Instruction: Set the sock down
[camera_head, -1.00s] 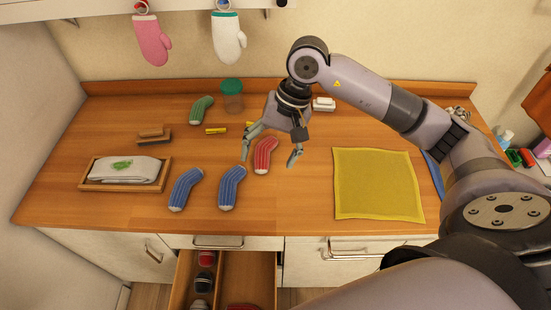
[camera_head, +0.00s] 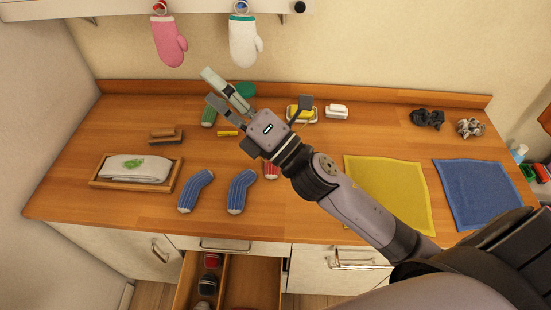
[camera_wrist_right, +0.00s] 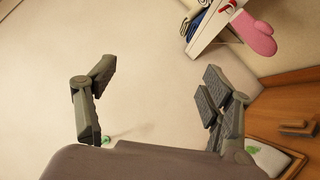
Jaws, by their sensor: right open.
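A red sock (camera_head: 271,171) lies on the wooden counter, mostly hidden under my right arm. Two blue striped socks lie side by side to its left, one outer (camera_head: 195,190) and one inner (camera_head: 240,191). A green sock (camera_head: 209,116) lies farther back, partly covered by my gripper. My right gripper (camera_head: 257,90) is open and empty above the back of the counter. In the right wrist view its spread fingers (camera_wrist_right: 158,76) hold nothing and face the wall. My left gripper is not in view.
A yellow cloth (camera_head: 400,190) and a blue cloth (camera_head: 480,192) lie at right. A wooden tray (camera_head: 100,184) with a folded white cloth is at left. An open drawer (camera_head: 252,280) juts out in front. Mittens hang above.

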